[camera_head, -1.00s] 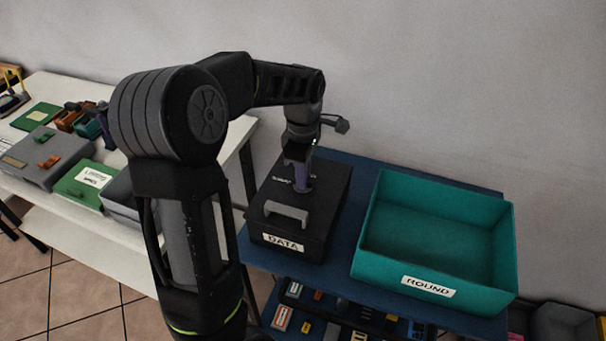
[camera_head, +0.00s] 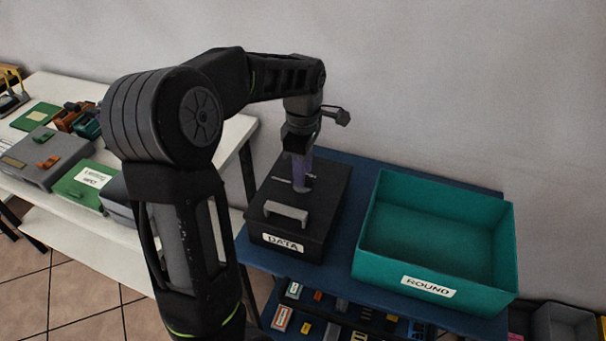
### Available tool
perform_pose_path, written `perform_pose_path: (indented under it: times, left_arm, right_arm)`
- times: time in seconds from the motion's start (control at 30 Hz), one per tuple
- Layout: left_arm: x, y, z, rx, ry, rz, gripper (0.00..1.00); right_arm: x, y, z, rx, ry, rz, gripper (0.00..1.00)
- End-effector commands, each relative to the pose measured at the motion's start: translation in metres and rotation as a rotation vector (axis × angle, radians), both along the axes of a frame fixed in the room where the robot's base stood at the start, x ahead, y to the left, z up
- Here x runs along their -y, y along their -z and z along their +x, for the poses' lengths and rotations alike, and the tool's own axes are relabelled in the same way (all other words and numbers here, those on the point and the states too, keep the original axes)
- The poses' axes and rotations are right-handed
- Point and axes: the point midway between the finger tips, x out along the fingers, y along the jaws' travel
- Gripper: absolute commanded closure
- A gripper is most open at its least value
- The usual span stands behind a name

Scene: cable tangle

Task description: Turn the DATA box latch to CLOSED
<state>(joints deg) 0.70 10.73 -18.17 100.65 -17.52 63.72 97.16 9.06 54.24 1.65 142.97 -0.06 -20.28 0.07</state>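The black DATA box (camera_head: 262,225) stands on the blue table, with a white DATA label on its front and a grey handle (camera_head: 285,213) on its lid. My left gripper (camera_head: 303,185) points straight down at the back part of the lid, behind the handle. Its fingers reach down to the latch area, and a thin light bar (camera_head: 283,180) shows beside them. The fingers hide most of the latch, so its setting cannot be read. I cannot tell whether the fingers are open or shut on it. My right gripper is not in view.
A teal bin (camera_head: 435,262) labelled ROUND stands right of the DATA box on the blue table (camera_head: 345,240). A white table (camera_head: 75,235) with several boxes is at the left. A lower shelf holds several small parts. The wall is close behind.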

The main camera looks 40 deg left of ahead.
Motion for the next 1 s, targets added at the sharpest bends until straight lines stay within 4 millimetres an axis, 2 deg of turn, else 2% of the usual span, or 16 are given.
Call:
perform_pose_path:
  times: [0.2, 0.4, 1.0]
  left_arm:
    - [0.0, -0.037, 0.001, 0.004, 0.0, 0.0, 0.67]
    - [0.0, -0.057, 0.0, 0.0, -0.001, 0.0, 0.67]
    - [0.0, -0.058, 0.0, 0.0, 0.0, 0.0, 0.67]
  right_arm:
    - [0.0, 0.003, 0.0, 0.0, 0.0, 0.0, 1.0]
    - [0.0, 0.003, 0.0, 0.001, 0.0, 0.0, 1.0]
    - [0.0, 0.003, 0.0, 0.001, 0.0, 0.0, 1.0]
